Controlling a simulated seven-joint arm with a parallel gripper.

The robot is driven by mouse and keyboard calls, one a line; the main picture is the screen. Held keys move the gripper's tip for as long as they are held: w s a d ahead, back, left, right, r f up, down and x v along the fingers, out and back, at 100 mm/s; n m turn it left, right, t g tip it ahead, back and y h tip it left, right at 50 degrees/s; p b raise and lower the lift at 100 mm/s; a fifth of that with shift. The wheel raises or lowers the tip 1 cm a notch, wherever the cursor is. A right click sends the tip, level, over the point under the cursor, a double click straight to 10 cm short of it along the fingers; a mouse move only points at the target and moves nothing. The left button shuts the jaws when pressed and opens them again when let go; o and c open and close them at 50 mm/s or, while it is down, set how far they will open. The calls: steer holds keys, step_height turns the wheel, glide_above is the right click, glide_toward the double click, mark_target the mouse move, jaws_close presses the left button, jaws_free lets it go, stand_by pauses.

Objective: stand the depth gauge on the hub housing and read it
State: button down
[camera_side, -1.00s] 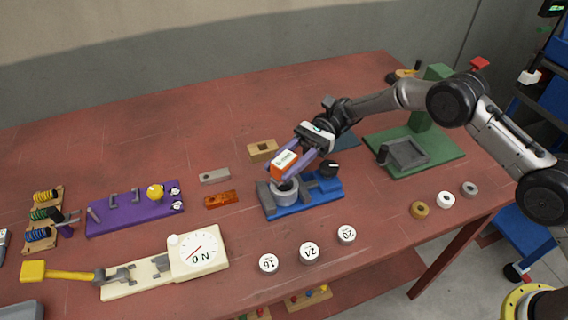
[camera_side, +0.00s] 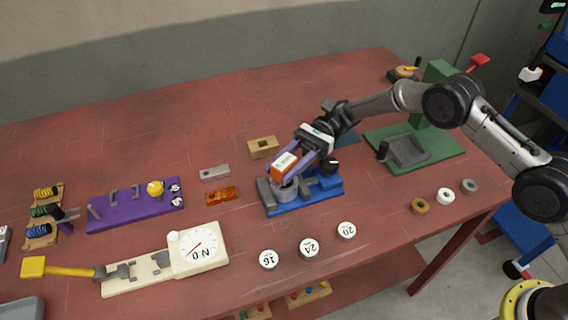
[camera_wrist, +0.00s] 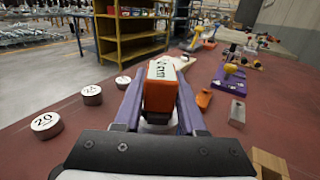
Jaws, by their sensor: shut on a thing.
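The depth gauge (camera_side: 283,165) is an orange block with a white labelled face. My gripper (camera_side: 297,168), with purple fingers, is shut on it. The gauge is upright or nearly so, directly over the grey round hub housing (camera_side: 287,191), which sits in a blue vise-like fixture (camera_side: 312,204). Its lower end meets the top of the housing in the side view; whether it rests there I cannot tell. In the wrist view the gauge (camera_wrist: 161,88) is between the fingers, its label facing up and away, and it hides most of the housing. The reading is too small to make out.
White discs marked 16, 24 and 20 (camera_side: 346,230) stand in front. A cream dial device (camera_side: 200,248) is front left, a purple board (camera_side: 135,208) left. A wooden block (camera_side: 263,147), grey bar (camera_side: 215,172) and orange piece (camera_side: 222,196) lie near the fixture. A green stand (camera_side: 430,150) is right.

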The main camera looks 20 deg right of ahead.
steer(key=shift+f, duration=0.2)
steer(key=c, duration=0.5)
jaws_free()
steer(key=shift+o, duration=0.5)
steer(key=shift+f, duration=0.1)
steer(key=v, duration=1.3)
steer(key=shift+w+d+r, duration=0.2)
steer(key=shift+d, duration=0.15)
